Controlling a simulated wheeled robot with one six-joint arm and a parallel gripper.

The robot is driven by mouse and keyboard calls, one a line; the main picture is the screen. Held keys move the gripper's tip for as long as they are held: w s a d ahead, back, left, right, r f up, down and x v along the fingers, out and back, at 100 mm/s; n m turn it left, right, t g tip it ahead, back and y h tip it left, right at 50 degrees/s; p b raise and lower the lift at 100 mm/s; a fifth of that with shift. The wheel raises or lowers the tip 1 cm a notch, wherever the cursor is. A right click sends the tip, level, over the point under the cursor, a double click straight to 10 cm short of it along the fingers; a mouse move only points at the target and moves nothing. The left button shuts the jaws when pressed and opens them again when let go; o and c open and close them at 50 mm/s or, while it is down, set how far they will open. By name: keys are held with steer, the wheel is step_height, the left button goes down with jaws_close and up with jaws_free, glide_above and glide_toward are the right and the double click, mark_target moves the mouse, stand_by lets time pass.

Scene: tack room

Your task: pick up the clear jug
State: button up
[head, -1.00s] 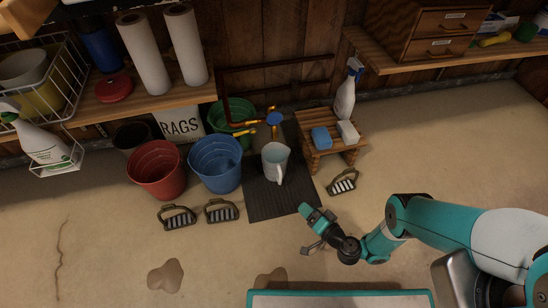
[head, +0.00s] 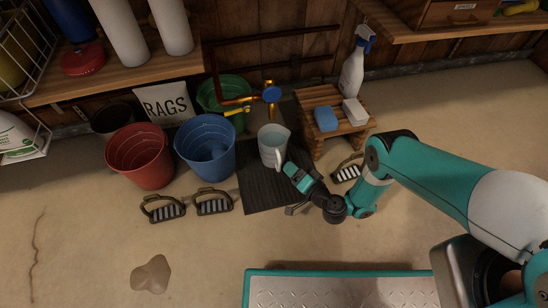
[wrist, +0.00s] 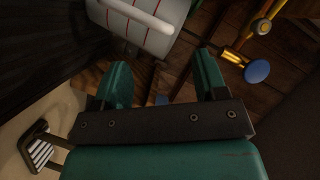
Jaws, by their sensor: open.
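The clear jug (head: 271,147) stands upright on the dark ribbed mat (head: 262,192), its handle facing toward me. In the wrist view the jug (wrist: 150,35) shows at the top, with red lines on its side and a pale handle across it. My gripper (head: 290,168) is just right of and in front of the jug in the head view. In the wrist view my gripper (wrist: 160,82) has its two teal fingers apart with nothing between them. The jug is beyond the fingertips; whether anything touches cannot be told.
A blue bucket (head: 207,148), a red bucket (head: 141,157) and a green bucket (head: 212,93) stand left. Brass taps and a pipe (head: 272,95) are behind the jug. A wooden stool (head: 333,137) with a blue sponge (head: 326,118) and spray bottle (head: 354,65) stands right. Stirrups (head: 213,201) lie in front.

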mark_target(275, 153)
steer(key=b+x, duration=0.3)
steer(key=b, duration=0.2)
steer(key=shift+w+a+f+b, duration=0.1)
steer(key=shift+w+a+b, duration=0.1)
steer(key=shift+w+b, duration=0.15)
steer(key=b+x, duration=0.1)
steer(key=b, duration=0.1)
steer(key=b+x, duration=0.4)
steer(key=shift+w+r, duration=0.2)
steer(key=shift+r, duration=0.2)
